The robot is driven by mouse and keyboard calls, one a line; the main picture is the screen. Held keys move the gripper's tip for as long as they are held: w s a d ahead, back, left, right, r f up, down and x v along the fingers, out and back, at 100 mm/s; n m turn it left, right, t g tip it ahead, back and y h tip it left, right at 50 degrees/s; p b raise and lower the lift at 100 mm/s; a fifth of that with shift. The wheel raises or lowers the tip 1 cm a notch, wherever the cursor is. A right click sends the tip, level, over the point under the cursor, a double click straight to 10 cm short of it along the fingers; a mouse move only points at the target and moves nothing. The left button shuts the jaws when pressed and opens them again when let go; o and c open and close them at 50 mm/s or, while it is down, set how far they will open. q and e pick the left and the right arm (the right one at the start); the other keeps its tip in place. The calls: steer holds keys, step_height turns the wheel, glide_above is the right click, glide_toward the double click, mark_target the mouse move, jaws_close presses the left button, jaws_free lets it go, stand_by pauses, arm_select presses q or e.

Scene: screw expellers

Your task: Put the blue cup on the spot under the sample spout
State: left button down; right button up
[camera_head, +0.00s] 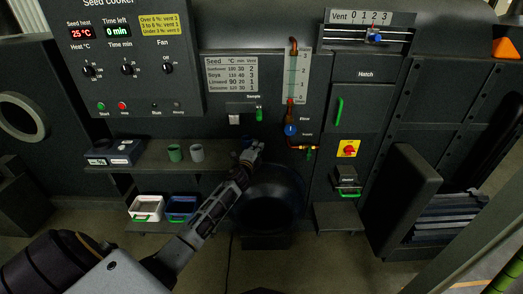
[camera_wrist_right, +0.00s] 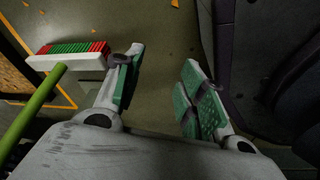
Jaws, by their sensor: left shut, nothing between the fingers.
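My left gripper (camera_head: 255,149) reaches over the right end of the shelf, its fingers shut with nothing held. A small dark-blue shape (camera_head: 246,141), which looks like the blue cup, is right by the fingertips. The gripper partly hides it, and I cannot tell whether they touch. The sample outlet (camera_head: 259,114), with a green handle, is on the machine front just above it. The spot under the spout cannot be made out. My right gripper (camera_wrist_right: 162,82) is open and empty in the right wrist view, away from the machine.
A green cup (camera_head: 175,153) and a grey cup (camera_head: 197,153) stand on the shelf (camera_head: 150,160), right of a dark scale (camera_head: 112,151). A white bin (camera_head: 146,208) and a blue bin (camera_head: 181,209) sit lower.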

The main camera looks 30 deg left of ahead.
mark_target(243, 143)
arm_select(q)
steer(key=shift+a, duration=0.3)
arm_select(e)
steer(key=shift+s+d+f, duration=0.1)
steer(key=shift+s+f, duration=0.05)
steer(key=shift+s, duration=0.05)
arm_select(q)
steer(key=shift+a, duration=0.15)
arm_select(e)
steer(key=shift+w+d, duration=0.15)
steer(key=shift+d, duration=0.15)
arm_select(q)
steer(key=shift+a, duration=0.3)
steer(key=a, duration=0.6)
steer(key=shift+a, duration=0.3)
arm_select(e)
steer(key=shift+a, duration=0.25)
steer(key=shift+s+a, duration=0.1)
steer(key=shift+s, duration=0.1)
arm_select(q)
steer(key=shift+w+d, duration=0.1)
steer(key=shift+d, duration=0.1)
arm_select(e)
steer(key=shift+d, duration=0.2)
